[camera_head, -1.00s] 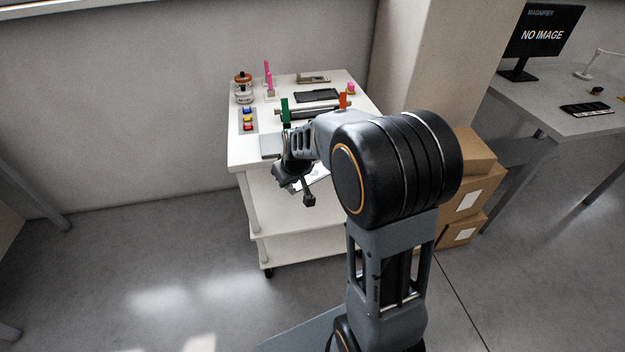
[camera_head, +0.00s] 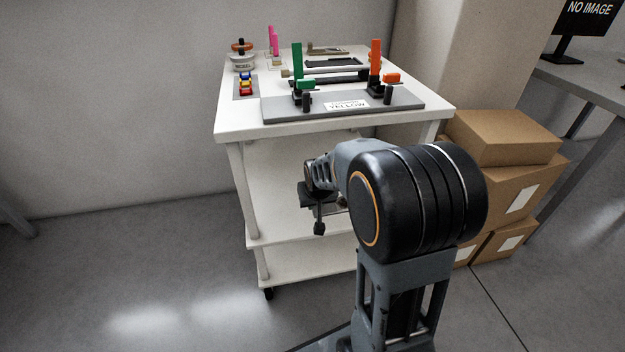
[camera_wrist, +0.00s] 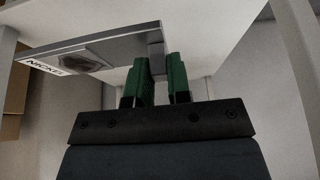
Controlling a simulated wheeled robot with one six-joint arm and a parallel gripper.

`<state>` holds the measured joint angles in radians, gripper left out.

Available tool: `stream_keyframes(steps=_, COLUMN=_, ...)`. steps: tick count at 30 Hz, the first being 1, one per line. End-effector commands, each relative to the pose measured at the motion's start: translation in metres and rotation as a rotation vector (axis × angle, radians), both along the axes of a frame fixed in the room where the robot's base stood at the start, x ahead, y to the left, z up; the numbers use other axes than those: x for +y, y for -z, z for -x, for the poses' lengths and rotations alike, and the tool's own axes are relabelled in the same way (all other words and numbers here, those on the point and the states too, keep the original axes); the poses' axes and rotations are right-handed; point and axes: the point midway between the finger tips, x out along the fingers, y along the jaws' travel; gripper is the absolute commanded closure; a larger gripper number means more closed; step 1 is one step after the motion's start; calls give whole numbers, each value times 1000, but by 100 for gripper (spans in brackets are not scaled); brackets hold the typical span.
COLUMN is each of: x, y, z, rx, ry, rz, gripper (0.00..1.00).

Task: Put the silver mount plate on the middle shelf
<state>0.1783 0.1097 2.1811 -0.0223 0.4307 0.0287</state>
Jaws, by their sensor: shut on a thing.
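The silver mount plate (camera_wrist: 125,45) is a thin grey plate with a "NICKEL" label and a dark round patch, tilted in the wrist view. My gripper (camera_wrist: 160,80) has green-padded fingers shut on the plate's edge block. In the head view my gripper (camera_head: 319,200) is low in front of the cart, level with the space under its top. The plate is mostly hidden there by my arm. The middle shelf (camera_head: 280,205) is a white board under the cart top. I cannot tell whether the plate touches it.
The cart top (camera_head: 232,122) overhangs the shelf and holds a grey "YELLOW" board (camera_head: 285,108) with green and orange clamps, plus small parts. A white leg (camera_head: 243,185) stands at the left. Cardboard boxes (camera_head: 510,150) are close on the right. Floor on the left is clear.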

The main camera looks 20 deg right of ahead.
Motion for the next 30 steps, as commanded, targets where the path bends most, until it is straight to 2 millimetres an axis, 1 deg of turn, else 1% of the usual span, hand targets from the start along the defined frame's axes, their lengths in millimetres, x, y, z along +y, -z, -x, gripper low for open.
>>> stream_keyframes(steps=1, x=-2, y=6, z=-2, rx=-4, ry=6, rz=1, gripper=100)
stream_keyframes(steps=5, x=-11, y=17, z=-16, rx=-4, ry=15, rz=1, gripper=100)
stream_keyframes(steps=15, x=-41, y=53, z=-88, rx=-4, ry=17, rz=1, gripper=100)
stream_keyframes(steps=18, x=-45, y=71, z=-99, rx=-2, ry=15, rz=0, gripper=100)
stream_keyframes(steps=22, x=-49, y=85, z=-111, rx=-3, ry=14, rz=1, gripper=100)
stream_keyframes(steps=26, x=-51, y=92, z=-119, rx=-4, ry=13, rz=1, gripper=100)
stream_keyframes(steps=30, x=-52, y=94, z=-122, rx=-5, ry=12, rz=2, gripper=100)
